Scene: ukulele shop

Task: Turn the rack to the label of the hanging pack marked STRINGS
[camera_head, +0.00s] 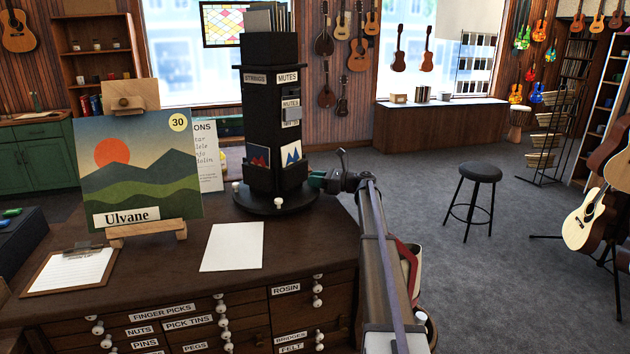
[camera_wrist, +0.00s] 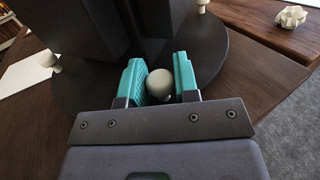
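The rack (camera_head: 270,120) is a dark upright block on a round base (camera_head: 262,205), standing on the wooden counter. Two faces show in the head view: the left face bears the STRINGS label (camera_head: 255,78), the right face the MUTES label (camera_head: 287,77). A grey hanging pack (camera_head: 291,116) on the right face has a tag that seems to read MUTES. No hanging pack marked STRINGS is readable. My gripper (camera_head: 320,181) is low at the base's right edge. In the wrist view, its teal fingers (camera_wrist: 160,80) are close in on both sides of a pale round knob (camera_wrist: 160,84).
Other pale knobs (camera_head: 278,203) stand on the base. A white sheet (camera_head: 232,247), a clipboard (camera_head: 70,270) and an easel with the Ulvane picture (camera_head: 135,170) occupy the counter to the left. A stool (camera_head: 475,190) stands on open floor at right.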

